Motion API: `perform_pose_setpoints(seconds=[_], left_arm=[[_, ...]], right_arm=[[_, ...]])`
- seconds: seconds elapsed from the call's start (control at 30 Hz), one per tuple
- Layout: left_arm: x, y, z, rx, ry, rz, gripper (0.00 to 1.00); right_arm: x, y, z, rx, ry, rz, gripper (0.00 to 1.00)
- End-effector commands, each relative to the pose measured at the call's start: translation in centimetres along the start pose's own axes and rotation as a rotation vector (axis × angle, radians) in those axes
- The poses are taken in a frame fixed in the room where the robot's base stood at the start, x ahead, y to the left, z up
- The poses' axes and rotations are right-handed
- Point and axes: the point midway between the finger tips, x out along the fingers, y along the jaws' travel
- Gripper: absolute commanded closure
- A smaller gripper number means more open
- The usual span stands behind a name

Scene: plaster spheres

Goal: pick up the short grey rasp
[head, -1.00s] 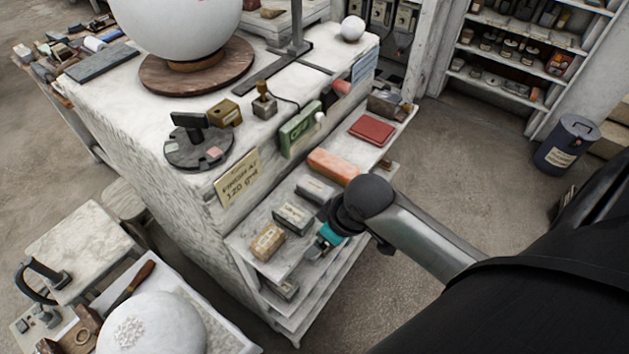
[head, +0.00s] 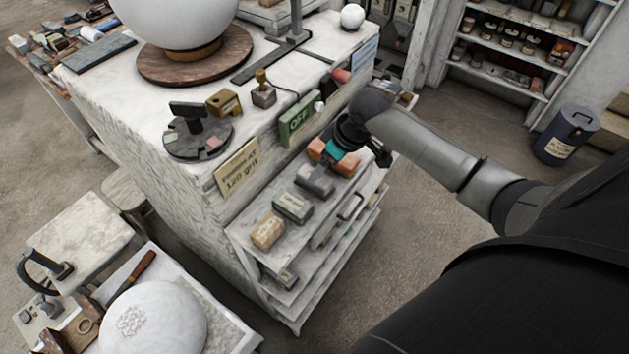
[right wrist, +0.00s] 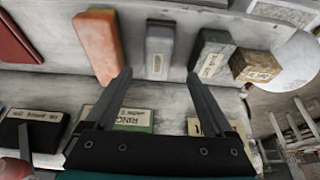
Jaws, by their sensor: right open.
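A short grey block (head: 315,181) lies on the narrow shelf at the side of the white stand; it best fits the grey rasp, though no teeth can be made out. In the right wrist view the grey block (right wrist: 160,50) has a pale label at its near end. My right gripper (head: 322,168) is over the shelf in the head view, partly hiding an orange block (head: 343,165). In the wrist view my right gripper (right wrist: 157,76) is open and empty, its fingertips to either side of the grey block's near end. My left gripper is not in view.
A green-grey block (head: 292,206) and a tan block (head: 268,231) lie on the same shelf, nearer the front. The orange block (right wrist: 101,45) is close beside the grey one. The stand's wall carries a green box (head: 299,122) and a card (head: 238,167).

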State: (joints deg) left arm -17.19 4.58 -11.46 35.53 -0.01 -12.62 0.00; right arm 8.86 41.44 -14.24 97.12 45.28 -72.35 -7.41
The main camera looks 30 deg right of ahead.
Motion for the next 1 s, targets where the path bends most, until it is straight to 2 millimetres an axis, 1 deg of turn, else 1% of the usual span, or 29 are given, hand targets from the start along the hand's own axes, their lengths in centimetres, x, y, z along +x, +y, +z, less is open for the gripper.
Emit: perform_pose_setpoints(seconds=[0.03,0.1,0.37,0.6,0.7,0.83,1.0], left_arm=[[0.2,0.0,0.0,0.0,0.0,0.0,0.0],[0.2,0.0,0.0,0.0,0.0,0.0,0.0],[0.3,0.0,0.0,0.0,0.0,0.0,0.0],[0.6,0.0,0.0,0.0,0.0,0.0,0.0],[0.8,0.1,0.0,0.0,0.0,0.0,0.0],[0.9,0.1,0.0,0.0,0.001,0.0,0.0],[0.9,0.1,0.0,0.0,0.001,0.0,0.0]], right_arm=[[0.7,0.1,-0.1,0.002,0.002,0.0,0.12],[1.4,0.0,-0.1,0.002,0.002,0.0,0.12],[2.8,0.1,0.0,0.0,0.001,0.0,0.12],[5.7,0.3,0.3,0.002,0.001,0.0,0.12],[6.7,0.3,0.3,0.001,0.001,0.001,0.12],[7.3,0.3,0.3,-0.001,0.001,0.002,0.12],[7.3,0.3,0.3,-0.002,0.001,0.002,0.12]])
